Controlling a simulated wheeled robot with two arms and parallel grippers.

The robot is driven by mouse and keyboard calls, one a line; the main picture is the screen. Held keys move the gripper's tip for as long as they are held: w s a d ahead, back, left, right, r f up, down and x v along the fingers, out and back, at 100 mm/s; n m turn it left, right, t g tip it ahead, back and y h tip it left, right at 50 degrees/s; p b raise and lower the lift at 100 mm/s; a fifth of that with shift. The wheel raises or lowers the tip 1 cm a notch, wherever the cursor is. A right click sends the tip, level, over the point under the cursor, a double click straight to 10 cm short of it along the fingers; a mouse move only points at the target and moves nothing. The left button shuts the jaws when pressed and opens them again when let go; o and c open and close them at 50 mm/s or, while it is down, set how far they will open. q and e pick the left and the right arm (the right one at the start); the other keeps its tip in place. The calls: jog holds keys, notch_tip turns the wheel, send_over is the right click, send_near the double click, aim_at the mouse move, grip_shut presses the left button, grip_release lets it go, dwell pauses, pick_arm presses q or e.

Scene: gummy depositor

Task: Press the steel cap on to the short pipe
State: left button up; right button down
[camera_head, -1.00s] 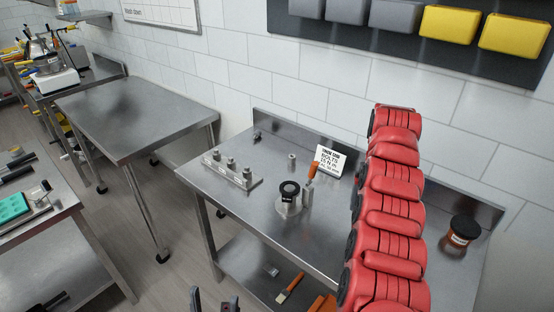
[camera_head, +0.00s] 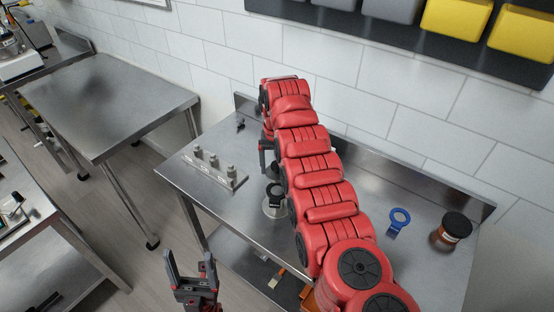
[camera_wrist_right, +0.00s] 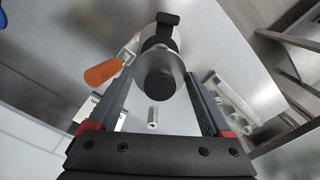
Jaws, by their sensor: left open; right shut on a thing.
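My right gripper (camera_wrist_right: 159,73) is shut on a round grey piece (camera_wrist_right: 143,62) with a black cylindrical end (camera_wrist_right: 157,86); I cannot tell whether this is the steel cap. A small steel cylinder (camera_wrist_right: 152,117), perhaps the short pipe, lies beyond the jaws in the wrist view. Beside the held piece is a fixture with a black clamp (camera_wrist_right: 168,18); its black top (camera_head: 275,190) and round steel base (camera_head: 273,208) show below my right gripper in the head view. My left gripper (camera_head: 190,268) is open and empty, in front of the table.
A steel block (camera_head: 213,170) with several fittings is at the table's left. A blue ring tool (camera_head: 399,218) and a dark-lidded jar (camera_head: 451,232) are at the right. A wall bounds the back.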

aim_at(277, 190)
jog(key=shift+s+f+b, duration=0.1)
jog(key=shift+f+b, duration=0.2)
jog(key=shift+b, duration=0.4)
jog(key=shift+f+b, duration=1.5)
jog(key=shift+f, duration=1.35)
jog(key=shift+f, duration=0.4)
grip_release()
jog(key=shift+r+b, duration=0.1)
jog(key=shift+b, duration=0.2)
